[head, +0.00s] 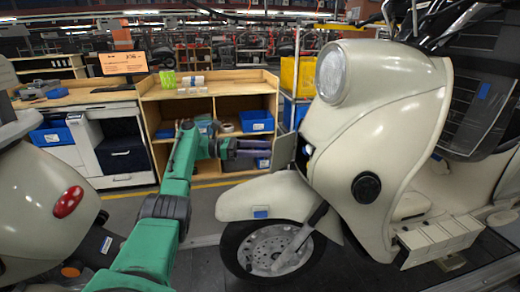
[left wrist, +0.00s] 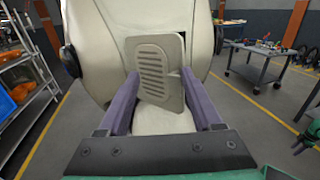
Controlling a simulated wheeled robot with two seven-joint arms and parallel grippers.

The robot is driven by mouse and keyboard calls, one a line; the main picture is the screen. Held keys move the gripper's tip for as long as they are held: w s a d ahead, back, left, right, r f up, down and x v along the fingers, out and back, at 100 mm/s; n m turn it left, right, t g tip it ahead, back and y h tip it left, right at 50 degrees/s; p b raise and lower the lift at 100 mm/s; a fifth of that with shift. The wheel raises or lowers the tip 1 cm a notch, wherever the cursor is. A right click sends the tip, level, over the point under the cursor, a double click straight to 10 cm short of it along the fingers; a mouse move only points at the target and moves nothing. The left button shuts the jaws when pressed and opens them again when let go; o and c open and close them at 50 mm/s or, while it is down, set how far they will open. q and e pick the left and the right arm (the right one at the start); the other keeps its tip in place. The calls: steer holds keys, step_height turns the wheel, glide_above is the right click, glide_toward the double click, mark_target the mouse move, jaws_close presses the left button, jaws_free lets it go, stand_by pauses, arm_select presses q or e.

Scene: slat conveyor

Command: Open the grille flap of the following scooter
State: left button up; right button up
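The scooter (head: 385,130) is cream, with a round headlight, and stands on the right in the head view. Its grille flap (head: 284,150) stands out from the front of the body, with a dark opening beside it. In the left wrist view the flap (left wrist: 158,70) is a beige slotted plate, tilted, with a dark gap behind its upper right. My left gripper (head: 262,148) reaches the flap from the left. Its purple fingers (left wrist: 160,85) are wide apart, one at each side of the flap's lower part; I cannot tell whether they touch it.
Another cream scooter (head: 35,205) with a red light stands at the left. A wooden shelf unit (head: 210,92) with blue bins stands behind my left arm. The front wheel and fender (head: 265,197) lie below the gripper. A metal table (left wrist: 268,55) stands at the right.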

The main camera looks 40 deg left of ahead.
stand_by(0.4)
arm_select(q)
steer(key=shift+a+r, duration=0.1)
steer(key=shift+r, duration=0.25)
step_height(320, 180, up, 19)
steer(key=p, duration=0.2)
steer(key=shift+r, duration=0.2)
